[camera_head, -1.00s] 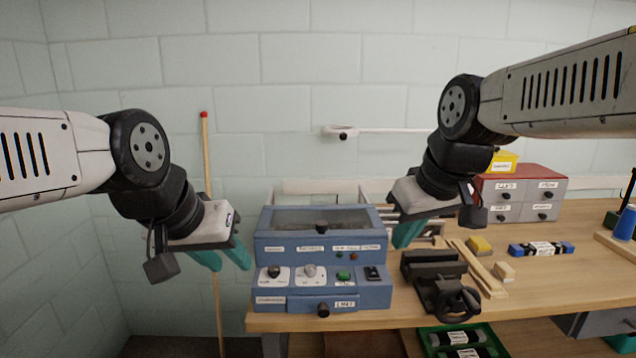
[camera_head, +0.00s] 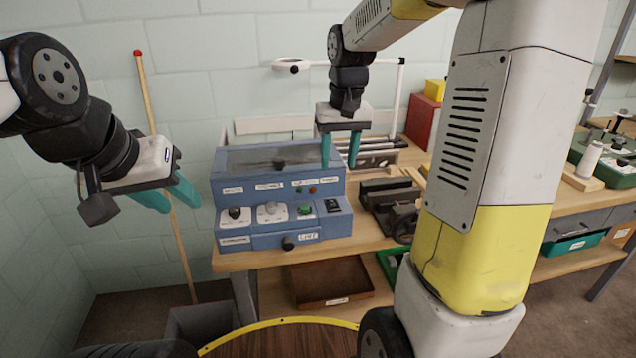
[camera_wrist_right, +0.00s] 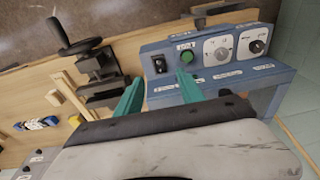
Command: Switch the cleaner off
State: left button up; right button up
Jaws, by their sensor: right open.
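The cleaner is a blue box (camera_head: 262,190) with a dark lid window, standing on the left end of the bench. Its front panel has two knobs, a green button (camera_head: 305,209) and a black rocker switch (camera_head: 333,205). The panel also shows in the right wrist view, with the rocker switch (camera_wrist_right: 160,64) beside the green button (camera_wrist_right: 190,55). My right gripper (camera_head: 340,164) is open and empty, with its teal fingers pointing down at the box's right side. My left gripper (camera_head: 176,203) is open and empty in the air left of the box.
A dark vise (camera_head: 392,205) stands right of the cleaner. A wooden pole with a red tip (camera_head: 160,150) leans on the wall at left. A brown tray (camera_head: 330,282) sits under the bench.

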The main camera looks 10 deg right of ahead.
jog(key=g, duration=0.2)
send_over(331, 200)
notch_tip(331, 200, down, 6)
jog(key=shift+f, duration=4.05)
grip_shut()
